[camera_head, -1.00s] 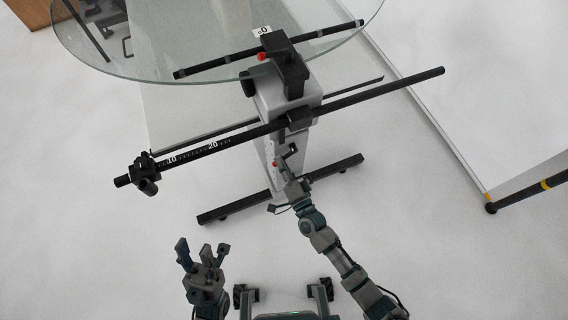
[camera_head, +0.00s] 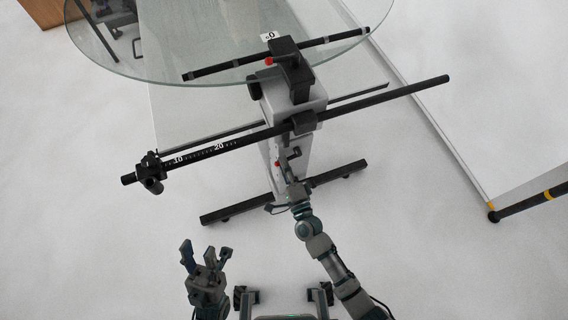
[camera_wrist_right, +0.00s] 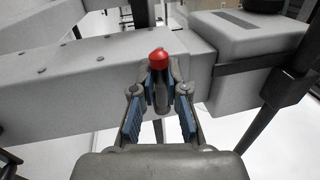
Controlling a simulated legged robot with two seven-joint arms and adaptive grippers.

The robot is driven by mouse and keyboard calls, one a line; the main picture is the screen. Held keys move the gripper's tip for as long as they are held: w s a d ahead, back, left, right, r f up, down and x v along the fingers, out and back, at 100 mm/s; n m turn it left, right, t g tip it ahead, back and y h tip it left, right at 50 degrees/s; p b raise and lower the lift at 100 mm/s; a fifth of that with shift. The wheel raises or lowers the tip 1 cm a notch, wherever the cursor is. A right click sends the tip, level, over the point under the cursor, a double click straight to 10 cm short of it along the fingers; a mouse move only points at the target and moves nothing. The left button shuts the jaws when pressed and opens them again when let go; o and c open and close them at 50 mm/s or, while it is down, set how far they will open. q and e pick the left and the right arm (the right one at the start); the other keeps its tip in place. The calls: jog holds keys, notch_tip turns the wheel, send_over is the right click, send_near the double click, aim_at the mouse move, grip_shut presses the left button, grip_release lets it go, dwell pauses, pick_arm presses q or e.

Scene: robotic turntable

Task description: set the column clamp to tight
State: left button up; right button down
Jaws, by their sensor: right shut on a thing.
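The column clamp shows as a small lever with a red knob (camera_wrist_right: 158,60) in the right wrist view, beside the grey column (camera_wrist_right: 75,90). My right gripper (camera_wrist_right: 160,95) has its blue-padded fingers around the lever just below the red knob, shut on it. In the head view the red knob (camera_head: 278,163) is small, on the front of the column (camera_head: 268,150), with my right gripper (camera_head: 284,178) at it. The lever's lower part is largely hidden by the gripper. My left gripper (camera_head: 203,252) is open and empty, low in the head view, away from the column.
A long black bar (camera_head: 390,95) with a scale crosses the column. A round glass top (camera_head: 200,45) is behind it. The column's dark foot bar (camera_head: 235,210) lies on the floor. A white panel (camera_head: 480,110) stands right. Floor around my left gripper is clear.

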jog(key=shift+a+f, duration=0.1)
jog(key=shift+f, duration=0.15)
jog(key=c, duration=1.3)
grip_release()
jog(key=shift+c, duration=0.2)
jog(key=shift+o, duration=0.8)
jog(key=shift+r, duration=0.1)
jog(key=v, duration=1.2)
